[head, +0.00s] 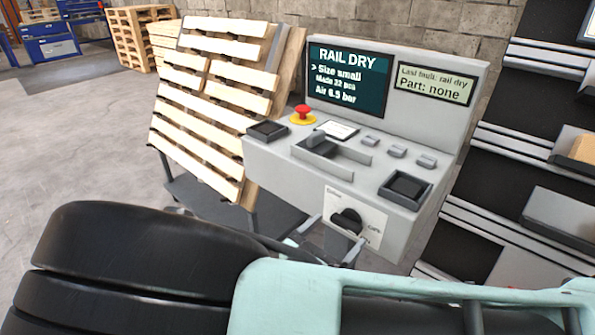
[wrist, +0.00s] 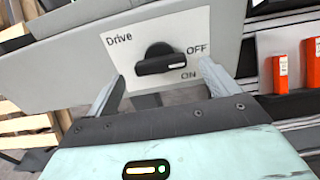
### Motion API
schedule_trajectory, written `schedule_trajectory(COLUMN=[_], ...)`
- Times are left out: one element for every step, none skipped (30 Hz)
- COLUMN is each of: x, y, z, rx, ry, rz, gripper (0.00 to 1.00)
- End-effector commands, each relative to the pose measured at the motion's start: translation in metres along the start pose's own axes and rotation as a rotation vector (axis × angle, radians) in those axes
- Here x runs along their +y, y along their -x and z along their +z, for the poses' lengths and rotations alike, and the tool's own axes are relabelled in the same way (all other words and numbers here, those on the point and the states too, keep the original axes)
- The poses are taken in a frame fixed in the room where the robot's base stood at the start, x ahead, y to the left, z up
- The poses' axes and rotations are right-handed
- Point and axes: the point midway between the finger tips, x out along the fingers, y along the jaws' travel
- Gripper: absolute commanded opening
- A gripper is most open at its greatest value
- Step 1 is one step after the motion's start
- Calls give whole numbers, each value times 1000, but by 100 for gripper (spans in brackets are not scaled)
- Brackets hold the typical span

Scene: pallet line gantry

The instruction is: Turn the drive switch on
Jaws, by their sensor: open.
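The drive switch (wrist: 160,62) is a black rotary knob on a white plate (wrist: 118,56) marked Drive, OFF and ON. It also shows in the head view (head: 347,220), on the front of the grey console. In the wrist view its handle lies nearly level, with its right end close to the OFF and ON labels; I cannot tell exactly which mark it points to. My gripper (wrist: 163,72) is open, one finger to each side of the knob and slightly below it, with nothing between them. In the head view the fingers (head: 332,240) are close to the plate; contact is not clear.
The console (head: 275,172) carries a red stop button (head: 303,114), a lever in a slot (head: 321,146), small switches and trays. Its screen (head: 346,80) reads RAIL DRY. A slatted pallet (head: 195,120) leans at left. Shelves (head: 515,130) stand at right. Floor at left is clear.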

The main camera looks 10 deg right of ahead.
Motion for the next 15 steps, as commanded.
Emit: schedule_trajectory(x=[0, 0, 0, 0, 0, 0, 0, 0, 0, 0, 0, 0, 0, 0, 0], y=[-8, -12, -16, -19, -21, -24, -25, -26, -27, -28, -28, -28, -28, -28, -28], z=[0, 0, 0, 0, 0, 0, 0, 0, 0, 0, 0, 0, 0, 0, 0], rx=[-3, -3, -3, -3, -2, -1, -1, -1, 0, 0, 0, 0, 0, 0, 0], ry=[1, 0, 0, 0, 1, 1, 1, 0, 0, 0, -1, -1, -1, -1, -1], rz=[-2, -2, -2, -2, -1, 0, 0, 0, 1, 0, 0, 1, 1, 1, 1], gripper=[87, 87, 87, 87, 87, 87, 87, 87, 87, 87, 87, 87, 87, 87, 87])
